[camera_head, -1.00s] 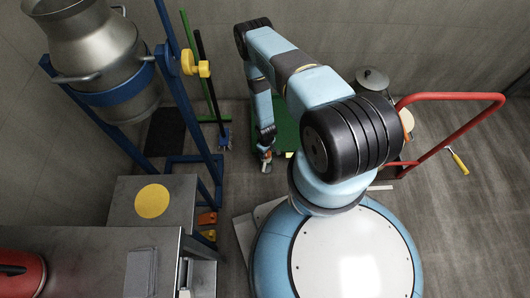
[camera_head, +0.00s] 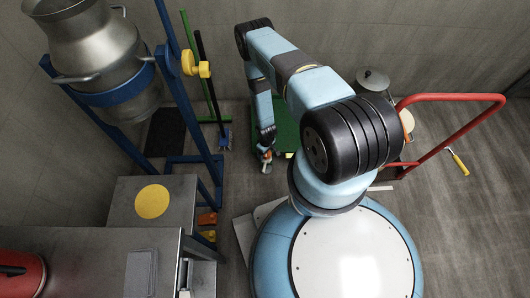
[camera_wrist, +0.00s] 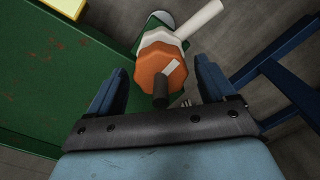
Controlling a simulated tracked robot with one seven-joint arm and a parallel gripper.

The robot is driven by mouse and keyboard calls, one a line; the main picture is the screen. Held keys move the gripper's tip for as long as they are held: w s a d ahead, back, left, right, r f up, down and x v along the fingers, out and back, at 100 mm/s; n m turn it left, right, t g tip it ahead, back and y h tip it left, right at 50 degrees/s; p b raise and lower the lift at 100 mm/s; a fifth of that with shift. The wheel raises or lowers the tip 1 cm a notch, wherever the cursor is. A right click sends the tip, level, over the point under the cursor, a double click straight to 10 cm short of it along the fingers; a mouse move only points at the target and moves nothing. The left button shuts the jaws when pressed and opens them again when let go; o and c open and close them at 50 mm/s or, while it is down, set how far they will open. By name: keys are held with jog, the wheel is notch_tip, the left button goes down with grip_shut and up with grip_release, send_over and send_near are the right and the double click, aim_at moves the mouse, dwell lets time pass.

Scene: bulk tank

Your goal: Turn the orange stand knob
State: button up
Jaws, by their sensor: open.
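The orange knob (camera_wrist: 160,68) is in the middle of the wrist view. It is faceted, with a pale pointer mark across its face and a dark round stub at its lower edge. A white piece with a pale bar (camera_wrist: 198,19) sits behind it. My gripper (camera_wrist: 161,72) is open, with one blue finger on each side of the knob. I cannot tell whether the fingers touch it. In the head view my gripper (camera_head: 265,152) is low, beside the green stand (camera_head: 287,132), and a small orange patch shows there.
The green surface (camera_wrist: 60,85) fills the left of the wrist view, and a blue frame (camera_wrist: 285,85) crosses the right. In the head view, a metal churn (camera_head: 110,75) hangs in a blue frame with a yellow knob (camera_head: 202,69). A red rail (camera_head: 450,97) stands at right.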

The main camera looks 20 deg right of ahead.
jog(key=shift+r, duration=0.15)
notch_tip(320, 180, up, 13)
jog(key=shift+r, duration=0.2)
dwell(0.3)
dwell(0.7)
